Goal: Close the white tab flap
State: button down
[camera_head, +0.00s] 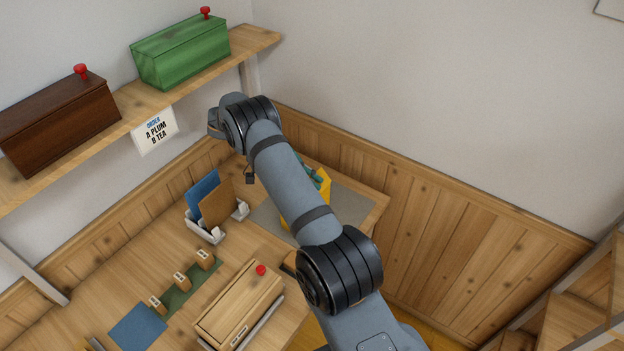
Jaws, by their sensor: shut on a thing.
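I cannot pick out a white tab flap in this view. A yellow box-like thing (290,212) with green parts at its top stands on a grey mat (268,222) at the right end of the wooden table, mostly hidden behind my arm. My arm crosses the middle of the view from the lower right to the upper left. My gripper is hidden behind the arm, so its fingers and anything between them do not show.
A white rack (207,232) holds blue and brown boards. Small labelled wooden blocks (181,281) stand on a green strip. A wooden box (238,305) with a red knob is in front. The shelf (128,118) carries a green box (181,52) and a brown box (58,122).

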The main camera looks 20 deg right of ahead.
jog(key=c, duration=1.9)
grip_release()
jog(key=shift+o, duration=0.3)
jog(key=v, duration=0.7)
jog(key=shift+a+r, duration=0.2)
jog(key=shift+w, duration=0.1)
